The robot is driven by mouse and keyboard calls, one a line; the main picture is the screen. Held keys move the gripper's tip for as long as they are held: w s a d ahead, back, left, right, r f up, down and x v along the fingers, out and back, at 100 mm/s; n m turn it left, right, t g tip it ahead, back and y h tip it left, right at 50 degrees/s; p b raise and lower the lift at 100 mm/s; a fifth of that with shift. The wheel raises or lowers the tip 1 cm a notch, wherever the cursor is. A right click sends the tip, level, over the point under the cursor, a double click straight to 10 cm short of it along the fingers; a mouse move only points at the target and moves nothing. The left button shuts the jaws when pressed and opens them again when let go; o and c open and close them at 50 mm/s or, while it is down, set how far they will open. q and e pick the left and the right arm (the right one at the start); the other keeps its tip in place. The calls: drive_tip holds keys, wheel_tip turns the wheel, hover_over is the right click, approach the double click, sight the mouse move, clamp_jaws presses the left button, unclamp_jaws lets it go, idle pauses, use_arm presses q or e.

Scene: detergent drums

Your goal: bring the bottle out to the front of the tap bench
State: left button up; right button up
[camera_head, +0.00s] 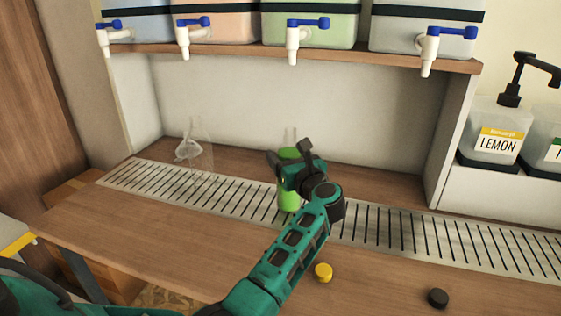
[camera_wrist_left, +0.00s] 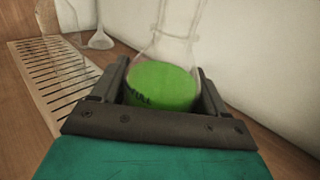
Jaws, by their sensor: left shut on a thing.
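A clear bottle with green liquid in its lower part (camera_head: 289,197) stands at the drip grate under the drums, in front of the back wall. My left gripper (camera_head: 288,154) reaches it from the front and covers part of it. In the left wrist view the bottle (camera_wrist_left: 160,85) is between the two dark fingers, which are shut on it. It looks upright; its base is hidden there, and I cannot tell whether it touches the grate. My right gripper is not in view.
A yellow cap (camera_head: 323,272) and a black cap (camera_head: 438,298) lie on the front wood. Blue-handled taps (camera_head: 293,42) hang above. A LEMON pump container (camera_head: 495,135) stands right.

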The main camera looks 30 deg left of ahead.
use_arm(q)
drive_tip(key=shift+s+d+r+p, duration=0.15)
drive_tip(key=shift+s+p, duration=0.4)
drive_tip(key=shift+s+d+r+p, duration=0.1)
drive_tip(key=shift+s+r+p, duration=0.05)
drive_tip(key=shift+s+p, duration=0.4)
drive_tip(key=s+d+p, duration=0.3)
drive_tip(key=s+p, duration=0.4)
drive_tip(key=s, duration=0.8)
drive_tip(key=shift+d+f+p, duration=0.3)
drive_tip(key=shift+p, duration=0.05)
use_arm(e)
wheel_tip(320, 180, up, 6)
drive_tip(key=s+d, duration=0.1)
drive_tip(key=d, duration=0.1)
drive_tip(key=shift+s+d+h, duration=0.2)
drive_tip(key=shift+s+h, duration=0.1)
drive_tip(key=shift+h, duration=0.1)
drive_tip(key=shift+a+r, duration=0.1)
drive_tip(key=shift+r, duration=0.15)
use_arm(q)
drive_tip(key=o, duration=1.6)
drive_tip(key=shift+f, duration=0.15)
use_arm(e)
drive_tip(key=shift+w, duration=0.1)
